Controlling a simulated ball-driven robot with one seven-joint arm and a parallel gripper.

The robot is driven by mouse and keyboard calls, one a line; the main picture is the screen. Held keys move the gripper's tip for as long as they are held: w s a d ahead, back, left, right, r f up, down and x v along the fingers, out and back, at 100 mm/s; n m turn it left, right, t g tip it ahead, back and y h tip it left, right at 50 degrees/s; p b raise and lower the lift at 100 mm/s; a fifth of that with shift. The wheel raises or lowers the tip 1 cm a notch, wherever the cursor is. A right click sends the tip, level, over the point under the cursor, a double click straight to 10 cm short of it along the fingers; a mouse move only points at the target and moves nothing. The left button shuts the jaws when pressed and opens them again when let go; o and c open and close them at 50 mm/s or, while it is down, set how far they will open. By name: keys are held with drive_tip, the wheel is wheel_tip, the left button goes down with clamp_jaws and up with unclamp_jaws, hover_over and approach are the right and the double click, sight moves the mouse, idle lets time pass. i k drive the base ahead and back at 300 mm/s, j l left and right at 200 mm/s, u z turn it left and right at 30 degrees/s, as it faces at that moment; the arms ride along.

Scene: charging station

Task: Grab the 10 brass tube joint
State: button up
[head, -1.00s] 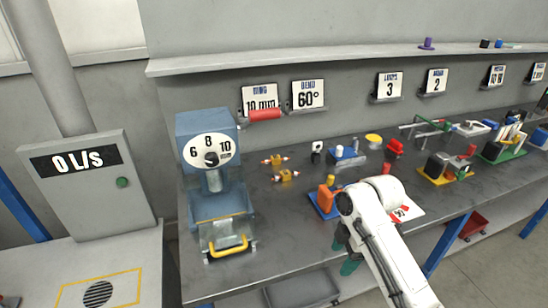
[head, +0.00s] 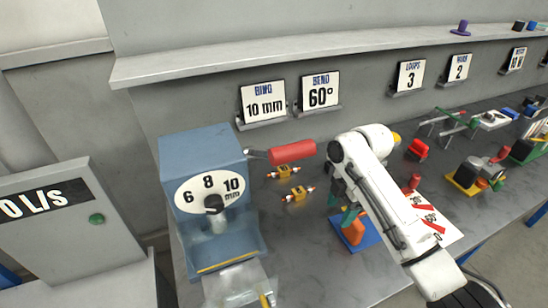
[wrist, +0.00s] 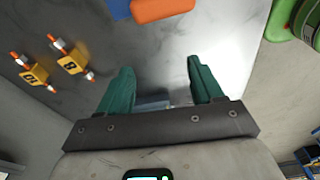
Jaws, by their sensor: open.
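Two small brass tube joints with orange and pale ends lie on the grey bench right of the blue dial machine. In the head view one is farther back (head: 285,173) and the other nearer (head: 298,193). In the wrist view both are at the upper left; the inner one (wrist: 72,63) is marked 8, and the outer one's (wrist: 35,75) mark is not clearly readable. My gripper (wrist: 158,66) has its green fingers apart with nothing between them, above the bench. In the head view my gripper (head: 343,208) is right of both joints, clear of them.
The blue machine (head: 203,160) with its 6-8-10 mm dial and red-handled lever (head: 293,152) stands left of the joints. An orange block (head: 354,233) on a blue base (head: 370,236) is close to my gripper. Bare bench lies between the joints and my gripper.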

sight(283, 171)
drive_tip(key=i+j, duration=0.25)
drive_tip(key=i, duration=0.25)
drive_tip(key=i+j, duration=0.25)
drive_tip(key=i, duration=0.25)
